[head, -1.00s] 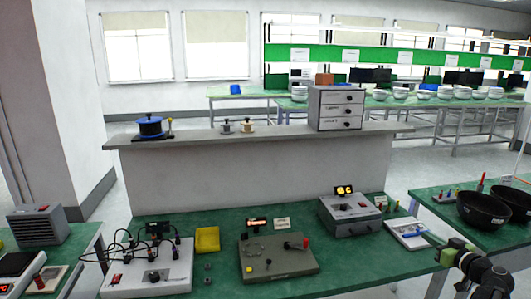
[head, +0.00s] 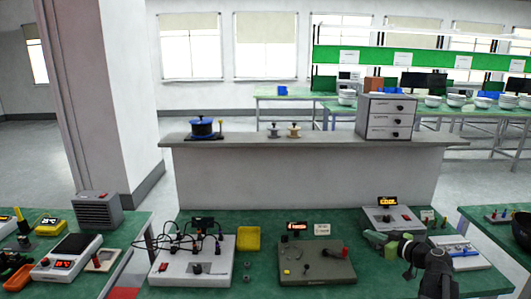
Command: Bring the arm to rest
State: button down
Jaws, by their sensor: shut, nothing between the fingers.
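My gripper (head: 376,240) shows at the lower right in the head view, at the end of my dark arm. It is shut and empty. It appears over the green bench, between the olive-grey panel box (head: 316,262) and the white tray with a blue item (head: 458,252). It overlaps the front of the grey instrument box with a lit display (head: 382,216) in the picture. I cannot tell how high it is above the bench.
A grey shelf (head: 330,140) behind carries a blue spool (head: 203,127) and a drawer cabinet (head: 386,117). A left bench holds a scale (head: 66,258). Bare green surface shows between items.

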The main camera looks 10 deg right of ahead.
jog(key=s+a+f+n+g+y+p, duration=0.1)
jog(key=a+f+g, duration=0.15)
jog(key=a, duration=0.85)
jog(key=s+a+f+n+g+p, duration=0.1)
jog(key=a+f+n+g, duration=0.15)
jog(key=a, duration=0.85)
jog(key=s+a+f+n+g+y+p, duration=0.1)
jog(key=a+f+g, duration=0.15)
jog(key=a, duration=0.75)
jog(key=s+a+f+m+g+h, duration=0.2)
jog(key=s+a+f+g+h, duration=0.15)
jog(key=s+a, duration=0.2)
jog(key=s+d+f+m+g+h, duration=0.2)
jog(key=s+d+m+g+h, duration=0.1)
jog(key=s+d+m, duration=0.4)
jog(key=shift+d+f+h, duration=0.35)
jog(key=shift+d+h, duration=0.2)
jog(key=shift+d, duration=0.6)
